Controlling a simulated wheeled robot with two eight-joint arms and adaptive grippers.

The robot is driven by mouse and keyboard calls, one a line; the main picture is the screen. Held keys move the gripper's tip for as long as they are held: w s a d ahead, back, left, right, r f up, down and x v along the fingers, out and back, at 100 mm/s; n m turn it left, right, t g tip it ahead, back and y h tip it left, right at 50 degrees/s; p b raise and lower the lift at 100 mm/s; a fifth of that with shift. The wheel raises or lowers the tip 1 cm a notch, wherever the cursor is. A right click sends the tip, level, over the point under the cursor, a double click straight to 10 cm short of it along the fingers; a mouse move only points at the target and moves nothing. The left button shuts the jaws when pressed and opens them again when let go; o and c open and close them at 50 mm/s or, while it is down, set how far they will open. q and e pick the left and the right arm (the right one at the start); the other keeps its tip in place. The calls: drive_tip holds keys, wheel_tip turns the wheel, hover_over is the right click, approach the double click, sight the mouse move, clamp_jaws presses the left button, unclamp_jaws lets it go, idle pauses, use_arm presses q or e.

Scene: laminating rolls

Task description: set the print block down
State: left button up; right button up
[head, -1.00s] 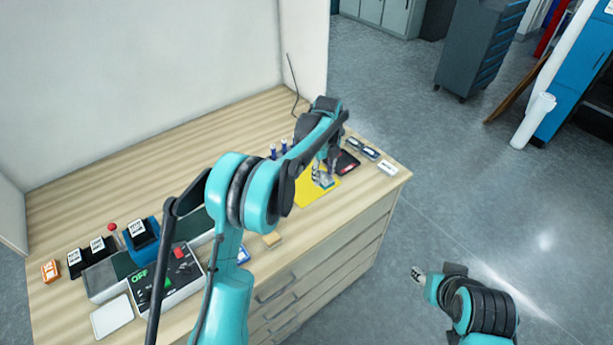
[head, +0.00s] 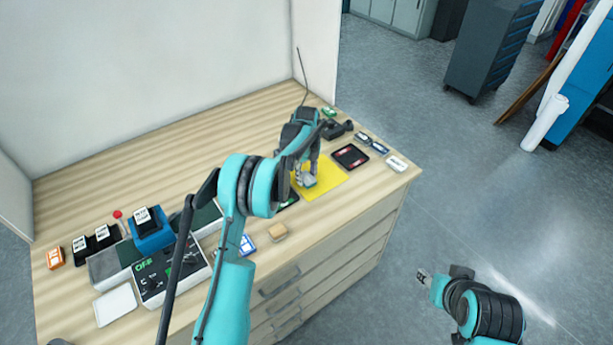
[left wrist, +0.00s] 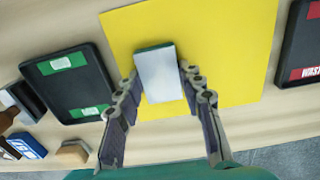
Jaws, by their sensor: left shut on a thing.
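The print block (left wrist: 158,75) is a pale grey-white block with a dark green edge, seen in the left wrist view. My left gripper (head: 307,182) is shut on it, with a finger at each side. The block is over the yellow sheet (head: 325,183), near the sheet's left part; I cannot tell whether it touches the sheet. The yellow sheet also shows in the left wrist view (left wrist: 225,45). My right gripper (head: 423,275) hangs over the floor, off the bench, and its fingers are too small to read.
A black tray with green labels (left wrist: 70,82) lies left of the sheet and a black tray with red labels (head: 350,156) right of it. A wooden block (head: 278,232), a white labelled block (head: 397,164) and a control box (head: 168,275) are also on the bench.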

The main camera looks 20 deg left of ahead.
use_arm(q)
drive_tip(key=shift+s, duration=0.1)
drive_tip(key=shift+f, duration=0.1)
drive_tip(key=o, duration=1.1)
